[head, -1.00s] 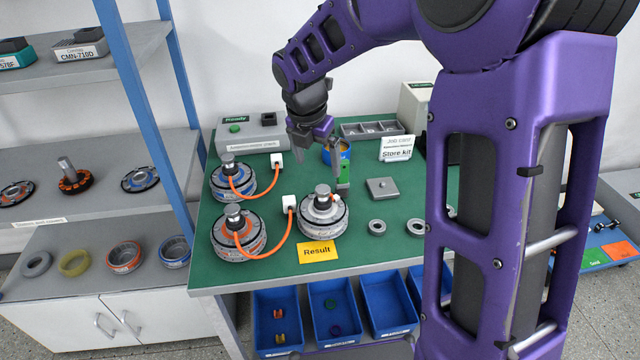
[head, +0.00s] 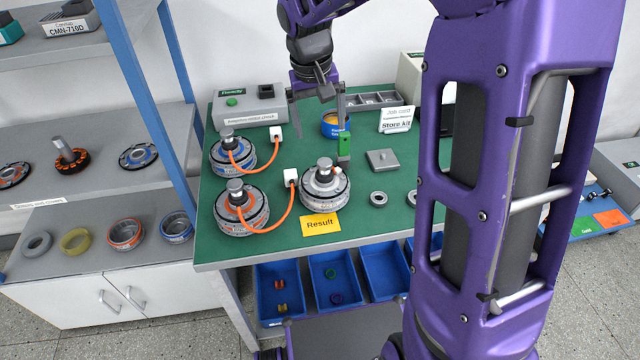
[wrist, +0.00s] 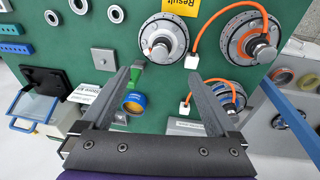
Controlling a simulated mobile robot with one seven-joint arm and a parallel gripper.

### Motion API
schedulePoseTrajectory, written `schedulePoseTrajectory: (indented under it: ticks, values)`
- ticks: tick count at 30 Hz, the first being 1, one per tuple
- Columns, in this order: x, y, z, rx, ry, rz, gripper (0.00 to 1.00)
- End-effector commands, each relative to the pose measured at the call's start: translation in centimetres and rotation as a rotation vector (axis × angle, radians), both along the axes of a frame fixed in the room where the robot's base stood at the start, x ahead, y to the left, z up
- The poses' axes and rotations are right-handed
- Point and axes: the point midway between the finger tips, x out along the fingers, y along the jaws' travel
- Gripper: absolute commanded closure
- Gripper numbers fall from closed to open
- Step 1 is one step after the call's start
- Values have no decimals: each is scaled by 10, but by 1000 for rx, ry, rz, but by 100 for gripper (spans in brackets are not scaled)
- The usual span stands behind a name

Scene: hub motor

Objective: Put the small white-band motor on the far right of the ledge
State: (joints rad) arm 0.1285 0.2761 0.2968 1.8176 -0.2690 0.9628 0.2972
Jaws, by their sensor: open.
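A round motor with a pale white-grey band (head: 324,190) and a dark shaft hub sits on the green bench behind the yellow Result card; it has no orange cable. In the wrist view the same motor (wrist: 165,38) lies beyond my fingertips. My gripper (head: 318,112) is open and empty above the back of the bench, apart from the motor. Its two spread fingers show in the wrist view (wrist: 157,80). A grey shelf (head: 95,180) on the left holds parts; I cannot tell which surface is the ledge.
Blue-band (head: 232,156) and orange-band (head: 241,212) motors stand left with orange cables. A green upright piece (head: 344,146) and a blue-yellow round container (head: 330,126) are close to my gripper. A grey square plate (head: 382,160) lies right. Blue bins (head: 283,290) are below the bench.

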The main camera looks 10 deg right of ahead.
Motion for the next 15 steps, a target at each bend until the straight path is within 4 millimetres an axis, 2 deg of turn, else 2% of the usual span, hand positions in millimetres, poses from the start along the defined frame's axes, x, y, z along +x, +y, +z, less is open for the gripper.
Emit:
schedulePoseTrajectory:
  ticks: [3, 7, 12, 15]
  values:
    - [-2, -4, 4, 42, -26, -289, 6]
    - [-3, -7, 7, 78, -46, -548, 6]
    - [-4, -9, 9, 103, -62, -739, 6]
    - [-4, -9, 5, 107, -62, -776, 6]
